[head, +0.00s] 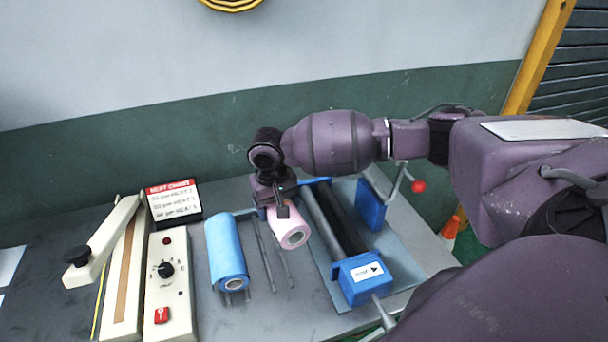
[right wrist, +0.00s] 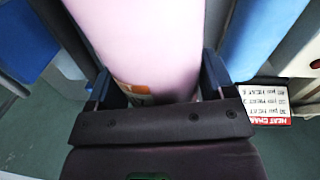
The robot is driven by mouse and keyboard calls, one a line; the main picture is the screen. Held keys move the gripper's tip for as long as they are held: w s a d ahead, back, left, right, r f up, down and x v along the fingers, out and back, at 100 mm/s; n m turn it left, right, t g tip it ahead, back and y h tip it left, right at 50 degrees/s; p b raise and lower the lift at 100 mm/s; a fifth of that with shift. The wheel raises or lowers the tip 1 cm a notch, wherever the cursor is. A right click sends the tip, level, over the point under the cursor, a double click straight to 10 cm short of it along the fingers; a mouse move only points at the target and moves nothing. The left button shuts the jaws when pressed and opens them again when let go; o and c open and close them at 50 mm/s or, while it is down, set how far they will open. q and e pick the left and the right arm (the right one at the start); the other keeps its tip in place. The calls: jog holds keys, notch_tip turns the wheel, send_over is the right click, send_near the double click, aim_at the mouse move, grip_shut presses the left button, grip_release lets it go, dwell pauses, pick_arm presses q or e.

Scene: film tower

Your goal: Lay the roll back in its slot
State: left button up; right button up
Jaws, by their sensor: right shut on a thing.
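The pink roll (head: 291,232) hangs under my right gripper (head: 281,205), with its hollow end facing the front. In the right wrist view, the two fingers of this gripper stand on either side of the pink roll (right wrist: 145,45), shut on it. A rack of thin metal rods (head: 264,256) lies on the table, below and to the left of the pink roll. A blue roll (head: 226,252) lies at the left of this rack. I cannot tell whether the pink roll touches the rods. My left gripper is not in view.
A roller machine with blue end blocks (head: 367,277) stands close on the right. On the left are a cream control box (head: 168,290), a sealer with a raised arm (head: 108,230) and a heat chart sign (head: 173,201). The green wall is close behind.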

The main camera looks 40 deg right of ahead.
jog(key=a+f, duration=0.3)
jog(key=shift+w, duration=0.35)
jog(key=shift+m, duration=0.8)
jog(key=f+b, duration=0.1)
jog(key=w+f+b, duration=0.1)
jog(key=f+b, duration=0.2)
jog(key=f, duration=0.1)
jog(key=shift+w+d+f+b, duration=0.1)
jog(key=shift+w+d+b, duration=0.05)
jog(key=shift+d+b, duration=0.2)
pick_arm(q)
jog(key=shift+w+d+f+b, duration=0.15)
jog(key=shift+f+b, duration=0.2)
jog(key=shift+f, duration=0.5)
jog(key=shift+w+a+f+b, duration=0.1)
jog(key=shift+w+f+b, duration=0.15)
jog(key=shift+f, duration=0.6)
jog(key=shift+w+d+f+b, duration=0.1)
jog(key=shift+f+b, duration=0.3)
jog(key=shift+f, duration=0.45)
pick_arm(e)
jog(key=shift+f, duration=0.95)
pick_arm(q)
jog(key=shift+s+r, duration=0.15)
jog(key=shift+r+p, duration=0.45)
jog(key=shift+p, duration=0.15)
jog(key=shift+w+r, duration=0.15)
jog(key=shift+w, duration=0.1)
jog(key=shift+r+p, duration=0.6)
